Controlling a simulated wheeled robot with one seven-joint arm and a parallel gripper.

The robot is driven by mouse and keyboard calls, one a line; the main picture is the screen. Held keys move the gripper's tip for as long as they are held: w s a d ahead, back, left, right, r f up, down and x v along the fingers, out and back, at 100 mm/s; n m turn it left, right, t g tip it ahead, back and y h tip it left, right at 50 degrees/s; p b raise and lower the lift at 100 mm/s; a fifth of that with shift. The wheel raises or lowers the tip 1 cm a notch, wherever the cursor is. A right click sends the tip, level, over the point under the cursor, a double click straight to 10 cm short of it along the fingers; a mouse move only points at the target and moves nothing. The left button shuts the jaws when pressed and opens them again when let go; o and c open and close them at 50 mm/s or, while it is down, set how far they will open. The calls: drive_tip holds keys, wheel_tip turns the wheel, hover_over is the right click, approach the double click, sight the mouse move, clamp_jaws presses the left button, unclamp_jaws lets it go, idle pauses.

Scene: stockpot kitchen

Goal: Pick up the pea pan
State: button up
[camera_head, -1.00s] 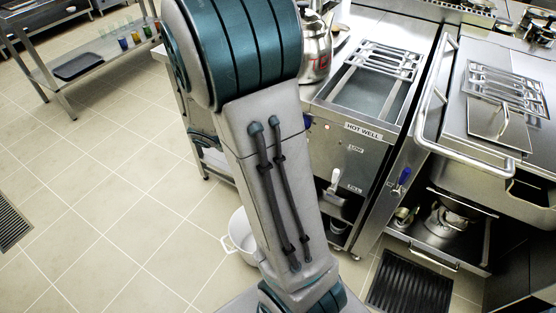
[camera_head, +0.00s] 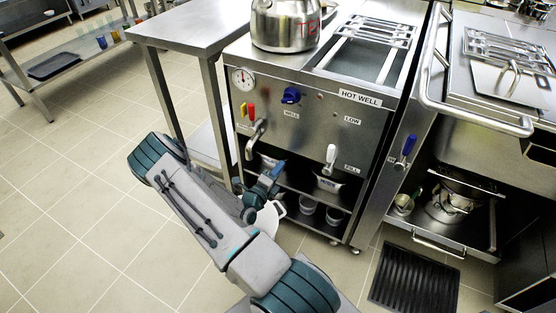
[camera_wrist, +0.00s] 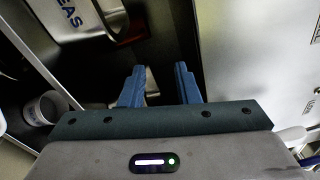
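The pea pan (camera_wrist: 68,14) is a metal pan whose label ends in "EAS"; it shows at the top left of the wrist view, partly cut off. In the head view a labelled pan (camera_head: 328,185) stands on the shelf under the hot well, its label too small to read. I cannot tell whether it is the same pan. My gripper (camera_wrist: 160,88) is open, its two blue fingers apart, with the pea pan beyond them to the left. A small pale thing shows between the fingers, unclear. In the head view my gripper (camera_head: 264,188) is low, by the well's left front.
The hot well (camera_head: 300,120) has knobs and levers on its front, and a metal kettle (camera_head: 285,25) stands on top. Cups (camera_head: 334,215) stand on its lowest shelf. A white pot (camera_head: 268,220) is partly hidden behind my arm. The tiled floor at left is clear.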

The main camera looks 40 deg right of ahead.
wheel_tip(320, 180, down, 5)
drive_tip(key=n+t+y, duration=0.1)
drive_tip(key=n+t, duration=0.2)
drive_tip(key=n, duration=0.1)
drive_tip(key=b+x, duration=0.1)
drive_tip(key=x, duration=0.3)
drive_tip(key=f+b+x, duration=0.1)
drive_tip(key=b+x, duration=0.1)
drive_tip(key=x, duration=0.3)
drive_tip(key=b+x, duration=0.1)
drive_tip(key=x, duration=0.4)
drive_tip(key=shift+f+b, duration=0.3)
drive_tip(key=shift+f, duration=0.05)
clamp_jaws()
drive_tip(key=shift+d+r, duration=0.1)
drive_tip(key=shift+r, duration=0.05)
idle(0.4)
